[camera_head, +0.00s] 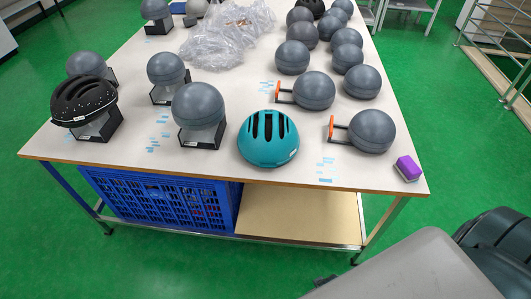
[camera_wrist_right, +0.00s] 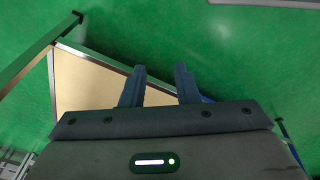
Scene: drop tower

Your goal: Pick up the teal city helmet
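The teal city helmet (camera_head: 268,139) rests on the white table near its front edge, right of the middle, with dark vents facing up. No gripper touches it. My right gripper shows in the right wrist view (camera_wrist_right: 160,76) with its two fingers apart and nothing between them. In that view it is over the green floor and the table's lower shelf, and the helmet does not show. My left gripper is in neither view.
A black helmet (camera_head: 84,102) sits on a stand at left. Grey headforms (camera_head: 199,104) stand nearby; others with orange-ended brackets (camera_head: 372,130) lie right of the helmet. A purple block (camera_head: 408,168) is at the right corner. A blue crate (camera_head: 160,199) is below. Plastic wrap (camera_head: 222,42) lies behind.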

